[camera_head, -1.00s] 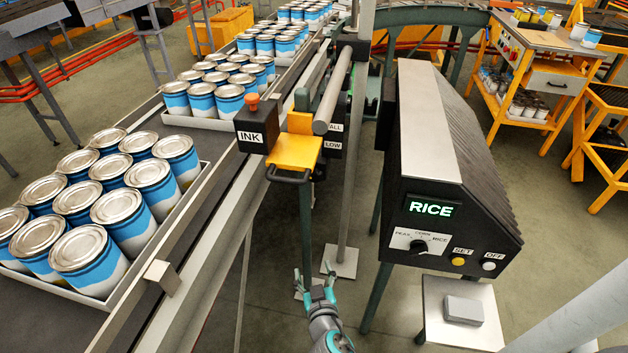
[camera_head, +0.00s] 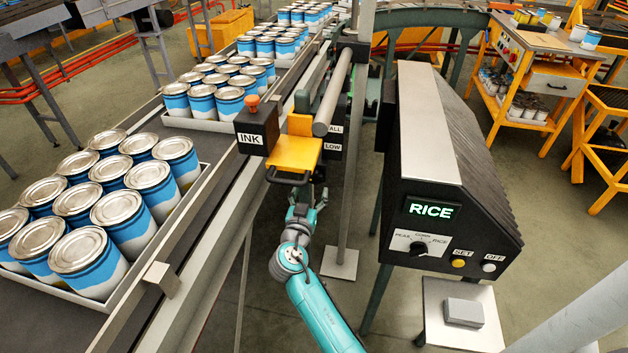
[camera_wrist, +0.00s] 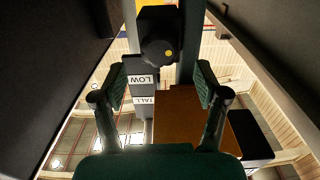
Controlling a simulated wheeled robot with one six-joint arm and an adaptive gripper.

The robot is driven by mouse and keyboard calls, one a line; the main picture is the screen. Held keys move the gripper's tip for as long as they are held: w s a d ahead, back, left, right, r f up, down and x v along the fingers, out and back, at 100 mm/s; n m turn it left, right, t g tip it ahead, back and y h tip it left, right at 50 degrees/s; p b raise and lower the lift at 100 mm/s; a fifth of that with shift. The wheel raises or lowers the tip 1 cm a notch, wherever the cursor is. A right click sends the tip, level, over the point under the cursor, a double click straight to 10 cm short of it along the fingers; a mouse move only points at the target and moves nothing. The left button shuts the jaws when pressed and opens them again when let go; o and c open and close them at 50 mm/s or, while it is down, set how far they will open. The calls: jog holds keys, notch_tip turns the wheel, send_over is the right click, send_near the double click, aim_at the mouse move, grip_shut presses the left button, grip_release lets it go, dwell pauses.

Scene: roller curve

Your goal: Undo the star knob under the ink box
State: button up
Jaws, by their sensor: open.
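The black ink box (camera_head: 256,127) with its INK label and orange top knob stands beside the conveyor, next to an orange bracket (camera_head: 294,153). In the head view my gripper (camera_head: 306,194) is raised just under this bracket, its tips partly hidden by it. The wrist view looks up from below. The knob is hidden in the head view.
LOW (camera_head: 333,146) and TALL labels sit right of the bracket; they appear upside down in the wrist view. A dark green post flanks the knob. The RICE control cabinet (camera_head: 450,180) stands right. Trays of cans (camera_head: 100,200) fill the conveyor left.

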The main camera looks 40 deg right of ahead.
aim_at(314, 180)
jog(key=shift+x, duration=2.65)
jog(key=shift+c, duration=0.2)
jog(key=c, duration=1.1)
